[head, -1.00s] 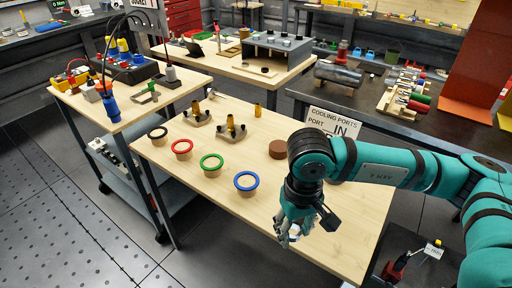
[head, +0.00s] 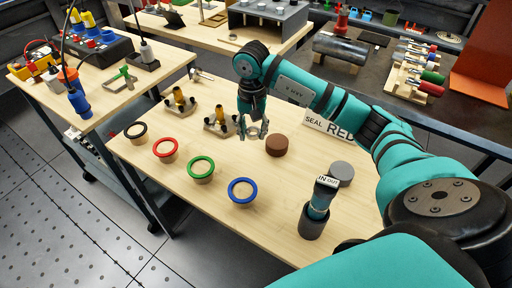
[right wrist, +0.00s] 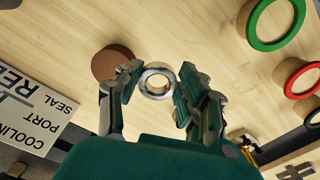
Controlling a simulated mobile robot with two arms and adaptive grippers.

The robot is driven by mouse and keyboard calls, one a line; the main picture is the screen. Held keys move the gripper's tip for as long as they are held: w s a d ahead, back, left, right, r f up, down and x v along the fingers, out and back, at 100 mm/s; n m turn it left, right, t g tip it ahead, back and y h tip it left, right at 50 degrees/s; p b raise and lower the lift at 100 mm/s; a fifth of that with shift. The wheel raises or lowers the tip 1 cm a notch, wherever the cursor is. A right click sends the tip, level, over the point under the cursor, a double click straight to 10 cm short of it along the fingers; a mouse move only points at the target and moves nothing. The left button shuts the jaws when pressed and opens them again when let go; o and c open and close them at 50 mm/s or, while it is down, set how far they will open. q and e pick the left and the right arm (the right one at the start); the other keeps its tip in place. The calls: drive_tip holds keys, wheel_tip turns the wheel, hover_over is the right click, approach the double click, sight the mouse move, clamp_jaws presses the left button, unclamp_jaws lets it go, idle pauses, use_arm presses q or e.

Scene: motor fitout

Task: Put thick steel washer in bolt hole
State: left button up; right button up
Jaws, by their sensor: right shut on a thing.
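My right gripper (head: 254,131) hangs above the wooden table, left of the brown disc. In the right wrist view its fingers (right wrist: 157,82) are shut on a thick, shiny steel washer (right wrist: 157,68), with its hole facing the camera. In the head view the washer is too small and covered to tell clearly. Two dark metal brackets with brass posts, left bracket (head: 180,103) and right bracket (head: 219,122), stand left of the gripper. I cannot make out which opening is the bolt hole. My left gripper is not in view.
Black (head: 136,130), red (head: 165,148), green (head: 201,167) and blue (head: 242,189) rings sit on cups along the front. The brown disc (head: 277,146), a grey disc (head: 341,171), a teal plug in a dark holder (head: 314,224) and a sign (head: 330,127) stand right.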

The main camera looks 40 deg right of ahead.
hover_over(253, 157)
wheel_tip(253, 157, down, 5)
drive_tip(key=shift+r+p, duration=0.1)
drive_tip(key=shift+p, duration=0.2)
drive_tip(key=shift+f, duration=0.35)
wheel_tip(253, 157, down, 2)
drive_tip(key=shift+f+p, duration=0.2)
drive_tip(key=shift+p, duration=0.1)
drive_tip(key=shift+w+f, duration=0.1)
drive_tip(key=shift+f, duration=0.15)
drive_tip(key=shift+f+b, duration=0.25)
drive_tip(key=shift+b, duration=0.05)
drive_tip(key=o, duration=0.9)
drive_tip(key=shift+r, duration=0.1)
drive_tip(key=shift+o, duration=1.2)
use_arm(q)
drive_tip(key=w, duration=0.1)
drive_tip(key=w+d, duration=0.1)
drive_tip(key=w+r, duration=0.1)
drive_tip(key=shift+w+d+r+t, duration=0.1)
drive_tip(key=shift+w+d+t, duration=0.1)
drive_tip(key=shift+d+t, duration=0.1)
use_arm(e)
drive_tip(key=shift+o, duration=0.4)
